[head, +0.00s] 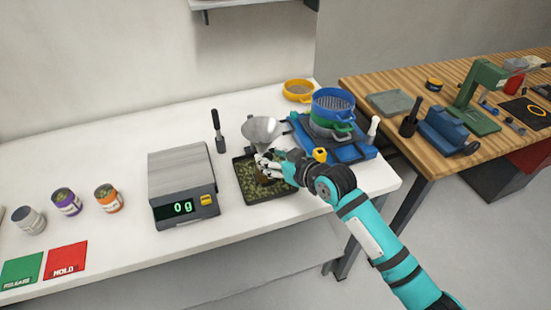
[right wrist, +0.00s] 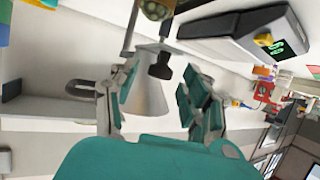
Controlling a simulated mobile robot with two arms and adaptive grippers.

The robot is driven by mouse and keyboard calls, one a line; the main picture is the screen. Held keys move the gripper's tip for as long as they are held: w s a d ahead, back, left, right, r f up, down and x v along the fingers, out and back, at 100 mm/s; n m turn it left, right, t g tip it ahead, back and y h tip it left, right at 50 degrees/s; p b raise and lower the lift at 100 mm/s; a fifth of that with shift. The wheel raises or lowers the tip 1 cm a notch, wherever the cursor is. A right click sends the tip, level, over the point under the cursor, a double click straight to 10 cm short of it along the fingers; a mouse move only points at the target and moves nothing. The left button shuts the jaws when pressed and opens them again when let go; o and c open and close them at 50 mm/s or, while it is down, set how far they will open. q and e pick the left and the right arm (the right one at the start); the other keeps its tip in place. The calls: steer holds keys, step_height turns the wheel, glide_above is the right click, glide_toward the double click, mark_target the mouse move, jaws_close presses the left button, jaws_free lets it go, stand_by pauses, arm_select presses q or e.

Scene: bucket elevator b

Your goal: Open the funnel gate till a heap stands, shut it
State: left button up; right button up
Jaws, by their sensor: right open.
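The silver funnel (head: 261,129) stands upright above a dark tray (head: 251,201) of green-brown granules. It also shows upside down in the right wrist view as a grey cone (right wrist: 146,97), with a black knob (right wrist: 160,66) by its narrow end. My right gripper (head: 264,163) is at the funnel's lower part. In the right wrist view the gripper (right wrist: 160,72) is open, with its fingers apart on either side of the cone and knob. I cannot tell whether they touch. The gate itself and the spout's outlet are hidden in the head view. My left gripper is out of view.
A scale (head: 181,178) reading 0 g stands left of the tray. Stacked blue and green sieves (head: 333,104) crowd the right side.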

steer(key=v, duration=1.2)
